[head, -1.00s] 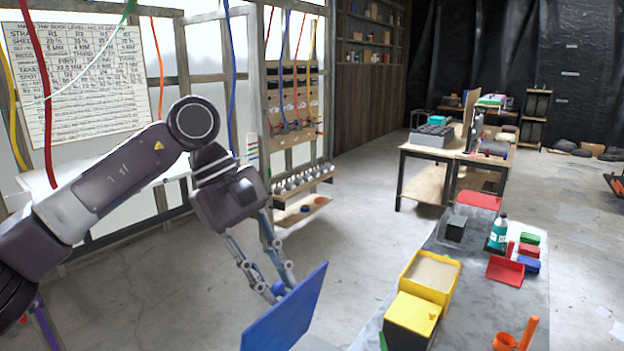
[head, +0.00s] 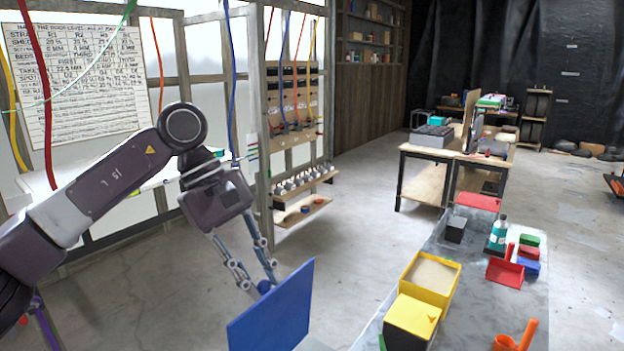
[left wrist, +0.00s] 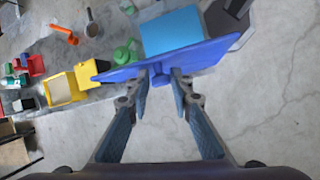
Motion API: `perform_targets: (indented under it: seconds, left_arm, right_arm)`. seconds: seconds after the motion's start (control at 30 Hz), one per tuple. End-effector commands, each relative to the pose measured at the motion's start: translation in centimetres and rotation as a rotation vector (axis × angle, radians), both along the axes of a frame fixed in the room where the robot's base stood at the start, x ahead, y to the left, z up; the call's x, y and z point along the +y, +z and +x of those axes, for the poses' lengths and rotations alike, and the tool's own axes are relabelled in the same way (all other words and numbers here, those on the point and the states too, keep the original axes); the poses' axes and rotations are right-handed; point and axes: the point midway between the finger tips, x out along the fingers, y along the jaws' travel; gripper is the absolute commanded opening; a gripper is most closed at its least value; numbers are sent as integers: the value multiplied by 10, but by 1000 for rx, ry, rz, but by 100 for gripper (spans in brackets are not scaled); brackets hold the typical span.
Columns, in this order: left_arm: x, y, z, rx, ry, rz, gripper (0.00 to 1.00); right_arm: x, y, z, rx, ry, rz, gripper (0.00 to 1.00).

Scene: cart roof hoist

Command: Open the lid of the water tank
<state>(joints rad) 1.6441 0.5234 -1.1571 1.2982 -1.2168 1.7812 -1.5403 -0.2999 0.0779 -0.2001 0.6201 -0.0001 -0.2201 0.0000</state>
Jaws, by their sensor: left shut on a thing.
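The blue lid (head: 275,312) stands steeply tilted at the bottom of the head view. In the left wrist view the lid (left wrist: 205,59) crosses the upper middle, nearly edge-on. A light blue surface (left wrist: 172,30), which looks like the tank's water or inside, shows behind it, so the lid stands raised. The lid's round blue knob (left wrist: 160,79) sits between my left fingertips. My left gripper (head: 258,286) is shut on this knob, and it also shows in the left wrist view (left wrist: 159,82). The tank's body is mostly hidden. My right gripper is in neither view.
Right of the lid, a grey bench (head: 465,290) carries a yellow bin (head: 431,277), a bottle (head: 498,232), a red dustpan (head: 505,271) and an orange scoop (head: 517,338). A framed wall with hanging hoses stands behind my left arm. Floor (head: 345,230) beyond the lid is clear.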

Motion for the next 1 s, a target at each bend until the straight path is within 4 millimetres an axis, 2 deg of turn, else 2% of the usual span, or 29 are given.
perform_targets:
  seconds: [0.03, 0.27, 0.57, 0.8, 0.83, 0.9, 1.0]
  left_arm:
    - [4, -5, -2, 11, -3, 15, 7]
    - [6, -6, -1, 13, -3, 15, 7]
    - [20, -9, 7, 15, -1, 15, 8]
    - [21, -10, 8, 14, -4, 16, 7]
    - [21, -10, 8, 14, -4, 16, 24]
    - [21, -10, 8, 14, -4, 16, 32]
    - [21, -8, 8, 12, -4, 13, 33]
  right_arm:
    - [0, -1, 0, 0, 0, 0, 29]
    - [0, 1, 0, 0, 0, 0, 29]
    - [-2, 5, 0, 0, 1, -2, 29]
    - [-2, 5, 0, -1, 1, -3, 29]
    - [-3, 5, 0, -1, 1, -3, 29]
    - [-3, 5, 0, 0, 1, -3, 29]
    - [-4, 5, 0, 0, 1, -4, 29]
